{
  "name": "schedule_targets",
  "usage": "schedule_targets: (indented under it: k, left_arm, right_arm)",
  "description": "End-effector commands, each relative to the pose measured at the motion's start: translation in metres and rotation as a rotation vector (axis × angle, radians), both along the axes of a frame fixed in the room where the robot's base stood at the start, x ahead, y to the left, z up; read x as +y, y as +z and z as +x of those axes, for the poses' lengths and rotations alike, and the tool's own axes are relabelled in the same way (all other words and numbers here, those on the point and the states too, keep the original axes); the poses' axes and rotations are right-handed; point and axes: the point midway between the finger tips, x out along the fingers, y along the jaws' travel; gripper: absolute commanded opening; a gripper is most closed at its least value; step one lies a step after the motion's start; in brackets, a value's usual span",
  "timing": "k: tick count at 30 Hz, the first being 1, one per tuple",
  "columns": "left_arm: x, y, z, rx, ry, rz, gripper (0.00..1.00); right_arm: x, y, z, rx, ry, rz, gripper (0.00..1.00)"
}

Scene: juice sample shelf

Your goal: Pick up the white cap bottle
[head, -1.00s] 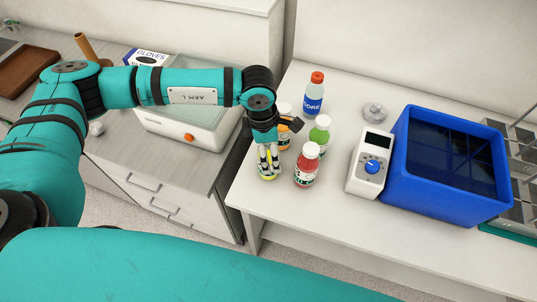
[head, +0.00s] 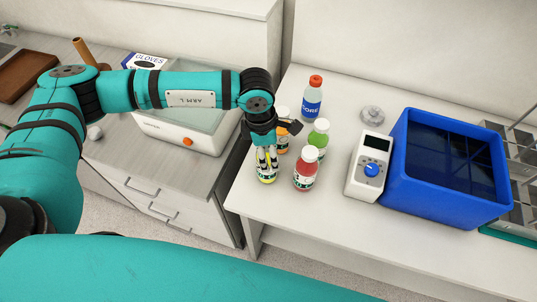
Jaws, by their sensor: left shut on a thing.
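My left gripper (head: 266,153) points down and is shut on a yellow bottle (head: 267,174) near the table's left edge. The gripper hides the top of that bottle, so its cap does not show. A red juice bottle with a white cap (head: 306,171) stands just right of it. A green bottle with a white cap (head: 318,133) stands behind the red one. An orange bottle (head: 282,140) with a pale cap stands behind my gripper, partly hidden. A clear bottle with a blue label and an orange-red cap (head: 312,98) stands farthest back. My right gripper is not in view.
A white device with a blue knob (head: 370,165) and a blue bin (head: 440,208) stand to the right on the white table (head: 330,222). A small metal object (head: 372,115) lies behind the device. The table's front strip is clear.

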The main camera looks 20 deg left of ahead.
Motion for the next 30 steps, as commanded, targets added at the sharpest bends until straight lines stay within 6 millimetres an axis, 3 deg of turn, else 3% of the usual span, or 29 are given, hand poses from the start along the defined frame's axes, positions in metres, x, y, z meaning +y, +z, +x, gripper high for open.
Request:
schedule_targets:
  k: [10, 24, 30]
  left_arm:
    - [-0.003, 0.031, -0.003, -0.003, -0.005, -0.002, 0.05]
    - [-0.056, 0.040, -0.107, -0.004, -0.011, -0.003, 0.05]
    - [-0.069, 0.046, -0.133, -0.004, -0.005, -0.003, 0.05]
  right_arm:
    - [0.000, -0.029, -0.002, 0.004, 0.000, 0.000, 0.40]
    - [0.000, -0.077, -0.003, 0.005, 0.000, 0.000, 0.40]
    - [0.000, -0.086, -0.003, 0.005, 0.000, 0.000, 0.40]
